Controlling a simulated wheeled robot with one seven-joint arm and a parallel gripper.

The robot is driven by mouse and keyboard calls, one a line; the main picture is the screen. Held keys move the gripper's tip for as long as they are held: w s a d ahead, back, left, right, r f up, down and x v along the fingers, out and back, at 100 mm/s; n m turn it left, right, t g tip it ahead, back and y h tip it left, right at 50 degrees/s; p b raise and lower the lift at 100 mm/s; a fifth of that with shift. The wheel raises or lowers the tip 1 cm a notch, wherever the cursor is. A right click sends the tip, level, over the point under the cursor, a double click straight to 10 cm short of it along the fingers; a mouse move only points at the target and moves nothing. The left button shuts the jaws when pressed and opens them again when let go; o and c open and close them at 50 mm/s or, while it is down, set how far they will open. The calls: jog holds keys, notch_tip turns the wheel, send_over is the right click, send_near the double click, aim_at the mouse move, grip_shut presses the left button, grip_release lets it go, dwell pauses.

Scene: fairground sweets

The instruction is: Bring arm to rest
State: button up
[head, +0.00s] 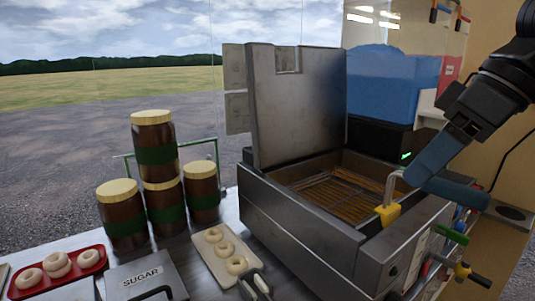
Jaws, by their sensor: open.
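My arm comes in from the upper right. My gripper (436,178), with blue-grey fingers, is open above the right front corner of the metal fryer (310,230). A bent metal rod with a yellow grip (388,214) stands at the fryer's rim, just left of and below the fingers. I cannot tell whether the fingers touch it. I see nothing held in the gripper, though its far side is hidden.
The fryer's lid (298,105) stands upright at its back left. Several brown jars (122,218), a tray of doughnuts (214,246), a red tray (85,272) and a sugar box (142,278) fill the left counter. A green handle (452,234) juts from the fryer's right side.

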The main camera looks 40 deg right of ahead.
jog(key=w+a+r+m+t+y, duration=0.1)
jog(key=w+a+r+t+y, duration=0.15)
jog(key=w+a+t, duration=0.35)
jog(key=w+a+r+m+t+y, duration=0.15)
jog(key=w+a+t+y, duration=0.3)
jog(key=w, duration=0.45)
notch_tip(320, 180, down, 10)
jog(key=a+m+t+h, duration=0.2)
jog(key=m+t+h, duration=0.2)
jog(key=m+h, duration=0.4)
jog(key=s+a+f+g+h, duration=0.1)
jog(key=s+a+f+h, duration=0.1)
jog(key=s+f, duration=0.45)
jog(key=s+a+f+g+h, duration=0.2)
jog(key=s+a+f, duration=0.15)
jog(key=f, duration=0.55)
jog(key=s+f+n+g+y, duration=0.1)
jog(key=s+n, duration=0.3)
jog(key=s, duration=0.6)
jog(key=s+f+n+g+y, duration=0.1)
jog(key=s+f+n, duration=0.3)
jog(key=s, duration=0.6)
jog(key=shift+s+a+n, duration=0.15)
jog(key=shift+s+n, duration=0.2)
jog(key=shift+n, duration=0.4)
